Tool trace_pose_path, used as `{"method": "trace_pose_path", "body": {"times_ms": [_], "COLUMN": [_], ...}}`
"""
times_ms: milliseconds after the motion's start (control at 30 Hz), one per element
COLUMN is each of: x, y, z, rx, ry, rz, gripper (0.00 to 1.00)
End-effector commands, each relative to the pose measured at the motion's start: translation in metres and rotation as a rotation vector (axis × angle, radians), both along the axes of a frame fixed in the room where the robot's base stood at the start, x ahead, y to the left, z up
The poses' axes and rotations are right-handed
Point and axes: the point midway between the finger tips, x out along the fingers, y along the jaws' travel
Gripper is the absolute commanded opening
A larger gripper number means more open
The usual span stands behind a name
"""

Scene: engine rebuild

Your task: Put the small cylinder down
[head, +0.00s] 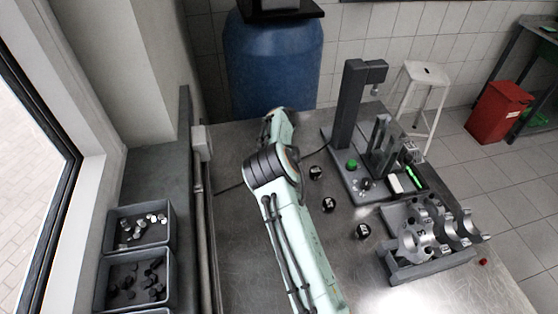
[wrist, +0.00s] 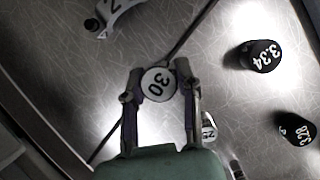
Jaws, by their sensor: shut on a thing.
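My gripper (wrist: 157,88) is shut on a small cylinder (wrist: 158,84) in the wrist view. In the head view my own arm crosses the middle of the table, and I cannot make out the gripper or the held cylinder there.
Black cylinders marked "3.34" (wrist: 262,55) and "3.28" (wrist: 297,130) stand right of my gripper.

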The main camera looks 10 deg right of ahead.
Motion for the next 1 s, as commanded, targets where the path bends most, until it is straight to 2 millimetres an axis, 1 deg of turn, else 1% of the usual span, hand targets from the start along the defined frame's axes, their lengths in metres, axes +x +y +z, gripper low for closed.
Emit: {"method": "trace_pose_path", "body": {"times_ms": [167, 200, 300, 400, 767, 800, 867, 1000], "x": [0.008, 0.011, 0.01, 0.011, 0.011, 0.01, 0.01, 0.01], "y": [-0.001, -0.002, -0.001, -0.001, -0.001, -0.001, -0.001, -0.001], "z": [-0.01, -0.013, -0.031, -0.04, -0.044, -0.045, -0.044, -0.044], "rx": [0.0, 0.001, 0.001, 0.0, 0.001, 0.001, 0.001, 0.001], "ry": [-0.002, -0.002, 0.001, -0.001, -0.002, -0.002, -0.002, -0.002], "rz": [-0.001, -0.001, -0.002, -0.002, -0.001, -0.001, -0.001, -0.001], "gripper": [0.0, 0.0, 0.0, 0.0, 0.0, 0.38, 0.57, 0.58]}}
